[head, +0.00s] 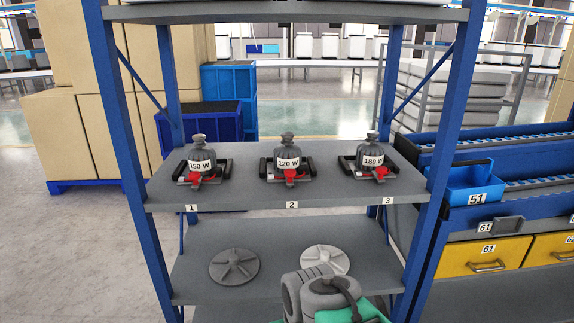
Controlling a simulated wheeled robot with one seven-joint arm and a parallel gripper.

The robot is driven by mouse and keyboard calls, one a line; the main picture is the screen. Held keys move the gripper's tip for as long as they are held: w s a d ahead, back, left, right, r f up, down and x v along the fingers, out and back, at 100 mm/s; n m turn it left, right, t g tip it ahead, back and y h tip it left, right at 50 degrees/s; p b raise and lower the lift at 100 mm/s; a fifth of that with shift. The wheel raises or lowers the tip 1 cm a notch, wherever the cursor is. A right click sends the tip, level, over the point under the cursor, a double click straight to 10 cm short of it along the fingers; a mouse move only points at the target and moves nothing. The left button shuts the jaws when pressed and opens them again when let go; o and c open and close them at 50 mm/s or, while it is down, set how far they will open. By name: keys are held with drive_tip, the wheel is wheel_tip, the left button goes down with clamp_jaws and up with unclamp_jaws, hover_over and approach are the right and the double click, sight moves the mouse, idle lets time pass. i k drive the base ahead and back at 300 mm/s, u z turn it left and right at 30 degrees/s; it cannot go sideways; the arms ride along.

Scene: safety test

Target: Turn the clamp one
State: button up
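Three dark grey units with red clamps stand in a row on the middle shelf. The left unit (202,158) reads "150 W" and has a red clamp (196,179) at its base, above shelf label 1 (191,208). The middle unit (288,147) reads "120 W", with its red clamp (290,176) above label 2. The right unit (372,149) reads "180 W", with its red clamp (380,173) above label 3. Black handles flank each base. Grey and green parts at the bottom centre look like my arm. My gripper's fingers are not visible.
The blue-framed rack has grey shelves (240,197). Two spoked discs, one dark (234,267) and one light (325,260), lie on the shelf below. Blue posts (125,160) bound both sides. A blue bin (472,181) and yellow drawers (484,256) stand at right. Cartons stand at left.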

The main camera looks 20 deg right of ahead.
sight(196, 177)
drive_tip(key=z, duration=0.35)
drive_tip(key=i, duration=0.9)
